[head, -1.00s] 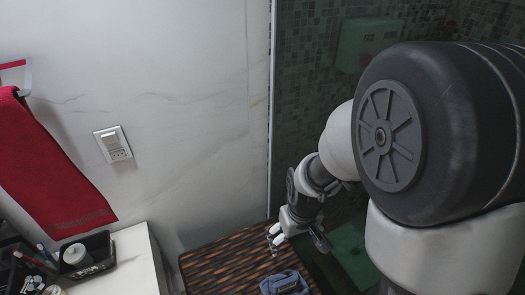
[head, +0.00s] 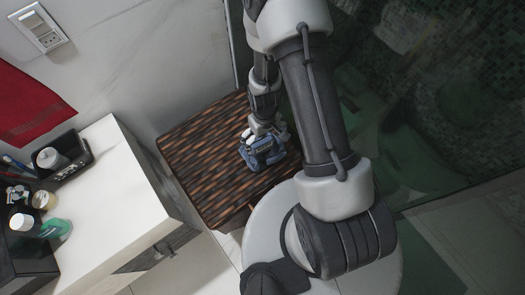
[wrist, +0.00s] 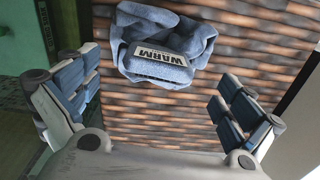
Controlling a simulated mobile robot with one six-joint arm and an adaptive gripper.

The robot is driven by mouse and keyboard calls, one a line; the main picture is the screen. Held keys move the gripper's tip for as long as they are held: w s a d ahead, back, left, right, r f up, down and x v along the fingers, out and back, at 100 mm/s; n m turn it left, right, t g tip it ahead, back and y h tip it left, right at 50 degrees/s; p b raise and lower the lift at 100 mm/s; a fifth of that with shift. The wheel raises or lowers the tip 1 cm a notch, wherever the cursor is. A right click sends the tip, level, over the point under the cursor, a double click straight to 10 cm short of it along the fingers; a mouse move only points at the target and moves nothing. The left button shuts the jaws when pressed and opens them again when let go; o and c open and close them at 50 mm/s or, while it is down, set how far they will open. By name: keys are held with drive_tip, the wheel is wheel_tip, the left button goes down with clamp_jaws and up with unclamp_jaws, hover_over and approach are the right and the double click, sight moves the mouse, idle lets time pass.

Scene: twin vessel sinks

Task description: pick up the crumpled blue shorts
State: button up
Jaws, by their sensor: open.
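The crumpled blue shorts (head: 262,155) lie on a brown striped wooden surface (head: 190,150).
A white counter (head: 110,190) with a black tray (head: 62,160), bottles and toothbrushes stands at the left. A red towel (head: 25,105) hangs on the marble wall (head: 130,55). A dark glass panel (head: 420,120) is at the right.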

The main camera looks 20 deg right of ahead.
sight(263, 142)
drive_tip(key=f+b, duration=0.1)
drive_tip(key=f, duration=0.1)
drive_tip(key=f+b, duration=0.1)
drive_tip(key=f, duration=0.1)
drive_tip(key=f+b, duration=0.1)
drive_tip(key=f, duration=0.2)
drive_tip(key=shift+w+a+f, duration=0.1)
drive_tip(key=shift+w, duration=0.25)
drive_tip(key=shift+c, duration=0.2)
drive_tip(key=c, duration=1.3)
drive_tip(key=shift+o, duration=0.2)
